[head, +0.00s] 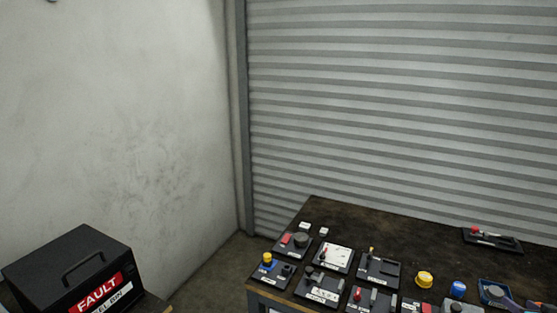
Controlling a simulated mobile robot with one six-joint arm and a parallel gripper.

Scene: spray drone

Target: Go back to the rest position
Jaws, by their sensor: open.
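My gripper and arm do not show in the head view. The task names no object, and the rest position itself is not marked by anything I see. A dark workbench (345,213) stands at the lower right with several small control panels on it. One near its left corner has a red block and a dark knob (301,240).
A black case (68,262) with a handle and a red FAULT label stands lower left. A yellow cap (424,279) and a blue cap (458,289) are on the bench. A roller shutter (400,110) closes the back. Bare floor (215,268) shows between case and bench.

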